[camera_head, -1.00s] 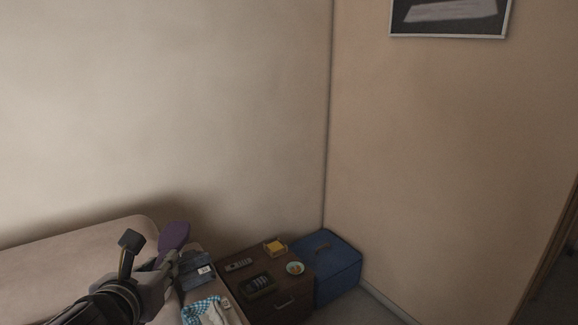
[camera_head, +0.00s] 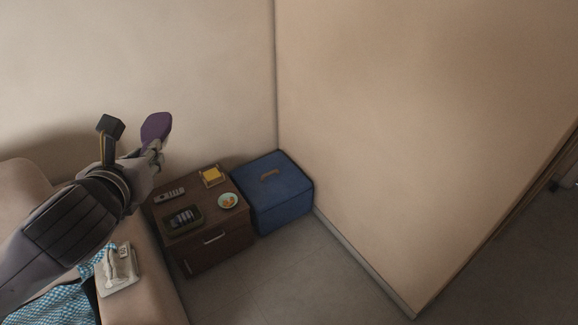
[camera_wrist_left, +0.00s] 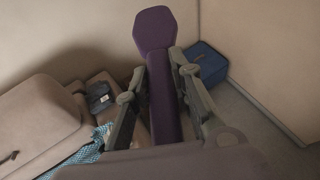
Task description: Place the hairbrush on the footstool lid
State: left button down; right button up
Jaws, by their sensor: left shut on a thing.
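The purple hairbrush (camera_head: 156,127) is held in my left gripper (camera_head: 154,153), raised in front of the wall to the left of the nightstand. In the left wrist view the hairbrush (camera_wrist_left: 157,65) stands lengthwise between the two fingers of the left gripper (camera_wrist_left: 160,85), its wide head pointing away. The footstool is a blue box (camera_head: 285,210) in the corner, with a brown handle on its lid (camera_head: 268,178). The lid carries nothing else. The footstool also shows at the upper right of the left wrist view (camera_wrist_left: 206,66). My right gripper is in neither view.
A brown nightstand (camera_head: 215,248) stands just left of the footstool, bearing a remote (camera_head: 169,195), a dark tray (camera_head: 183,219), a yellow item (camera_head: 212,175) and a small bowl (camera_head: 228,201). Floor at right is clear.

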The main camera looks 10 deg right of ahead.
aim_at(270, 197)
jog(key=i+l, duration=0.5)
jog(key=i+l+u, duration=0.15)
jog(key=i+l, duration=0.35)
jog(key=l, duration=0.15)
jog(key=i+l+u, duration=0.1)
jog(key=i, duration=1)
